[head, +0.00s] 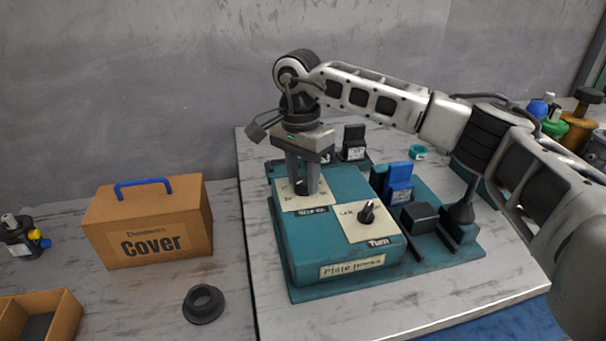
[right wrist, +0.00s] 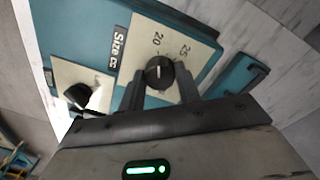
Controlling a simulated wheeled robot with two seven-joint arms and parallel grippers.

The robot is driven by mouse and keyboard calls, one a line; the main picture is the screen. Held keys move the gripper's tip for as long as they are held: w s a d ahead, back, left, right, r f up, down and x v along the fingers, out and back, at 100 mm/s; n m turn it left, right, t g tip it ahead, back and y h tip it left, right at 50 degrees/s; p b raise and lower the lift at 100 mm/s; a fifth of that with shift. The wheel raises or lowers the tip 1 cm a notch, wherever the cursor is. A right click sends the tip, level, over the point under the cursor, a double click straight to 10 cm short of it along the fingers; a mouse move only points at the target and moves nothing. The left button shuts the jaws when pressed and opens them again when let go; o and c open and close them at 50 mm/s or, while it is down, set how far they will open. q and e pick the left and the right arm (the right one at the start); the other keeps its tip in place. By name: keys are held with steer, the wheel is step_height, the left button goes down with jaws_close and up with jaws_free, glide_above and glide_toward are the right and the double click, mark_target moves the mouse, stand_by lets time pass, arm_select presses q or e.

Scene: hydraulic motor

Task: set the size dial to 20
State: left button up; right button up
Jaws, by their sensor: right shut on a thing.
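The size dial (right wrist: 160,73) is a round black knob on a cream plate marked "Size cc" in the right wrist view. Its white pointer line points up toward the printed 20, with 25 to the right. My right gripper (right wrist: 160,82) has a finger on each side of the dial and is shut on it. In the head view my right gripper (head: 305,190) reaches down from above onto the cream plate (head: 318,204) on the teal box (head: 338,248), and its fingers mostly hide the dial. My left gripper is not in view.
A second black knob (head: 367,212) marked "Turn" sits close by on the same box. Blue (head: 399,183) and black blocks stand right of it.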

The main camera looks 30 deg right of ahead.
mark_target(299, 179)
steer(key=shift+n, duration=0.5)
steer(key=o, duration=1)
steer(key=shift+c, duration=0.2)
arm_select(q)
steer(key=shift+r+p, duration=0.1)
steer(key=shift+p, duration=0.55)
arm_select(e)
step_height(299, 179, up, 16)
steer(key=shift+w+a, duration=0.25)
steer(key=shift+w, duration=0.1)
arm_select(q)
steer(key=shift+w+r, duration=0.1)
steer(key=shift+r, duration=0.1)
